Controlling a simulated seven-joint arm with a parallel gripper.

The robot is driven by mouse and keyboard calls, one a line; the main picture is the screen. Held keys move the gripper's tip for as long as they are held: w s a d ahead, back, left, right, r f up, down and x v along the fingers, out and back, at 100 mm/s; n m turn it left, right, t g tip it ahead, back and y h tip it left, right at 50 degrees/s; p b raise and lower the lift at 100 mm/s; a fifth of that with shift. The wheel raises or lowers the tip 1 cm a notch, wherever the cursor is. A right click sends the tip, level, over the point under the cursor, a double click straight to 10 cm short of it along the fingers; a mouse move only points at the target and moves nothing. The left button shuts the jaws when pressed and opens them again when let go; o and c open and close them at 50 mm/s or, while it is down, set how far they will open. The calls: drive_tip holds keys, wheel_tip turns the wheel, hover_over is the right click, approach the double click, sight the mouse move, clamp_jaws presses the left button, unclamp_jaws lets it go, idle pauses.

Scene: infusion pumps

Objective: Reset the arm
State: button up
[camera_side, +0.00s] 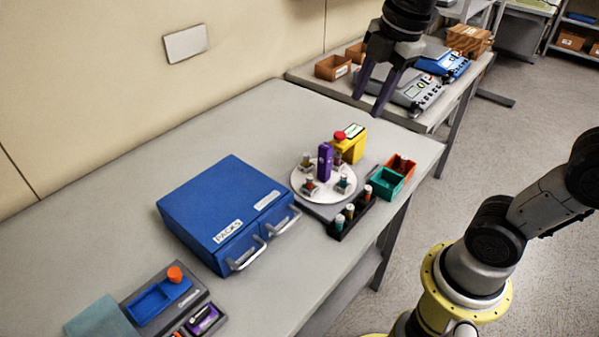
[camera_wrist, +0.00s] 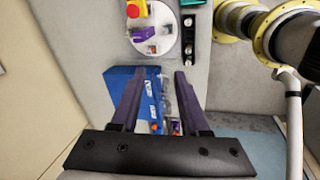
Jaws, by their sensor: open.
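My gripper (camera_side: 378,88) hangs in the air above the table, pointing down, toward the back of the table in the side view. Its two dark fingers are apart with nothing between them. In the wrist view my gripper (camera_wrist: 153,75) also shows open and empty, with the blue drawer box (camera_wrist: 118,78) and the table beneath it. The blue box (camera_side: 222,212) has two drawers with silver handles, and both look shut. The gripper touches nothing that I can see.
A round white turntable (camera_side: 313,197) holds several vials and a purple block (camera_side: 325,161). A yellow box with a red button (camera_side: 350,144), a black vial rack (camera_side: 348,219), and green (camera_side: 385,183) and orange (camera_side: 402,165) bins stand near it. A grey device (camera_side: 162,296) sits at front left.

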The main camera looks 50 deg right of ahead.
drive_tip(key=s+f+m+t, duration=0.1)
drive_tip(key=s+f+m, duration=0.2)
drive_tip(key=s+m, duration=0.2)
drive_tip(key=s+a+f+m+t, duration=0.1)
drive_tip(key=s+f+m, duration=0.2)
drive_tip(key=s+m, duration=0.3)
drive_tip(key=m, duration=0.4)
drive_tip(key=shift+f+m+t, duration=0.3)
drive_tip(key=shift+f, duration=0.05)
